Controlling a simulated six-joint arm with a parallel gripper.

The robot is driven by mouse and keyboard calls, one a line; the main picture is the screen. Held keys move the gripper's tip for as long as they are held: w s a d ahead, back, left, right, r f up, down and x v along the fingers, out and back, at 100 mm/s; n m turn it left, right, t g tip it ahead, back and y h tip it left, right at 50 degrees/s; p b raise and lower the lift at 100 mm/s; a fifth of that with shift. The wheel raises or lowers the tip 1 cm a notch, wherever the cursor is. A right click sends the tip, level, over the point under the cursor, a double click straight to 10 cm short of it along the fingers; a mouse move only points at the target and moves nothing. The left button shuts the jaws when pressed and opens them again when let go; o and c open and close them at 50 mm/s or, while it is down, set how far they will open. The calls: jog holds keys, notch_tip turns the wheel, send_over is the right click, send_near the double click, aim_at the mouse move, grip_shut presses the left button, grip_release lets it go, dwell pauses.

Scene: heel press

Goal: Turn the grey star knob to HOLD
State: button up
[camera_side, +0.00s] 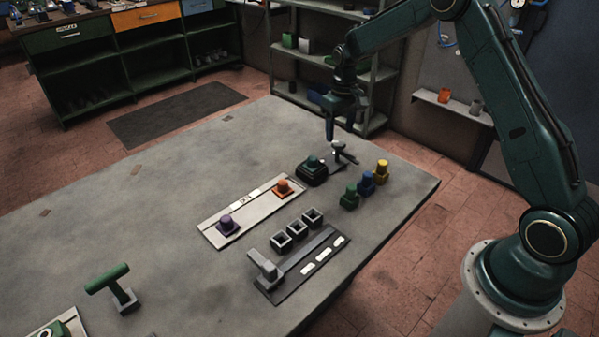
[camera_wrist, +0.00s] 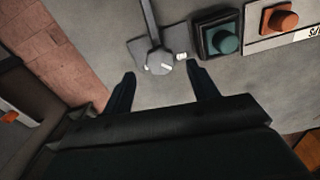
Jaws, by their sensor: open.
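The grey knob (camera_side: 340,148) stands at the far end of the table, beside the black box with the teal button (camera_side: 313,162). In the wrist view the grey knob (camera_wrist: 158,61) looks like a round hub with one long arm pointing to the top of the picture. It lies over a darker grey plate (camera_wrist: 177,38) with small white marks; I cannot read HOLD. My gripper (camera_side: 331,136) is above and close to the knob in the side view. In the wrist view my gripper (camera_wrist: 163,84) is open, its two fingers apart and the knob's hub just beyond their tips.
A teal button (camera_wrist: 224,41) and an orange button (camera_wrist: 283,20) stand right of the knob in the wrist view. The left of the table (camera_side: 150,205) is mostly clear.

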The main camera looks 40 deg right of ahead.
aim_at(339, 142)
jog(key=shift+f, duration=1.7)
grip_shut()
